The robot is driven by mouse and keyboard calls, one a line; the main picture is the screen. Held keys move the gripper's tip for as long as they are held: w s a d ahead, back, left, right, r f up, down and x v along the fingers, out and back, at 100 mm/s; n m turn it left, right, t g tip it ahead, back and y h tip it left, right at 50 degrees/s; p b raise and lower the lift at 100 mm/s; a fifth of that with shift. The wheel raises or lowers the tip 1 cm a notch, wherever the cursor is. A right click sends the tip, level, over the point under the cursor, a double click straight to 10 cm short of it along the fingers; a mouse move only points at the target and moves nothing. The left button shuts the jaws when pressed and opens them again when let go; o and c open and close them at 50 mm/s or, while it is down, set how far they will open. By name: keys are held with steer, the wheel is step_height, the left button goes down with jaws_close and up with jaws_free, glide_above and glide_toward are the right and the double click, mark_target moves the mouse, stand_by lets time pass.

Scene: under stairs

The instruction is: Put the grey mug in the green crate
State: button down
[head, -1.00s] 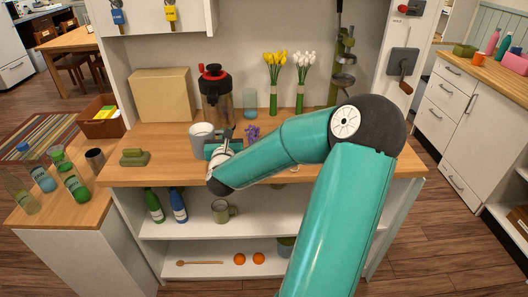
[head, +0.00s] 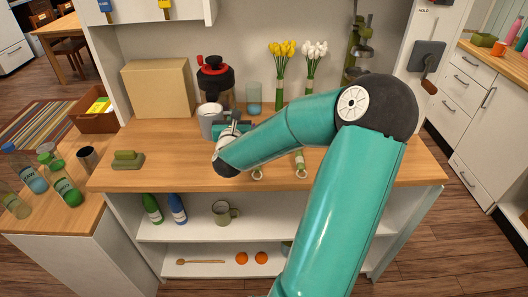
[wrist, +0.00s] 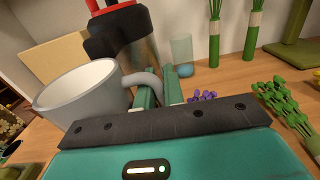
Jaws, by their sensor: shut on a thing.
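The grey mug (head: 209,120) is pale and upright at the back of the wooden counter, in front of the coffee maker. In the wrist view the mug (wrist: 75,98) fills the left side, and its handle lies between my fingers. My gripper (head: 234,126) is shut on the handle; in the wrist view the fingertips (wrist: 159,82) show on both sides of it. I cannot clearly tell whether the mug's base touches the counter. A small green box-like thing (head: 484,40) is on the far right counter; I cannot tell whether it is the green crate.
A green sponge-like block (head: 127,160) lies left. Bottles (head: 66,185) crowd the left counter.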

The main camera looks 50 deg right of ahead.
steer(key=shift+s+a+f, duration=0.1)
steer(key=shift+a+f, duration=0.05)
steer(key=shift+f, duration=1.4)
steer(key=shift+a+f, duration=0.15)
steer(key=shift+f, duration=1.45)
steer(key=shift+s+a+f, duration=0.1)
steer(key=shift+a+f, duration=0.05)
steer(key=shift+f, duration=1.4)
steer(key=shift+f, duration=0.15)
steer(key=c, duration=1.5)
jaws_free()
steer(key=shift+w, duration=0.1)
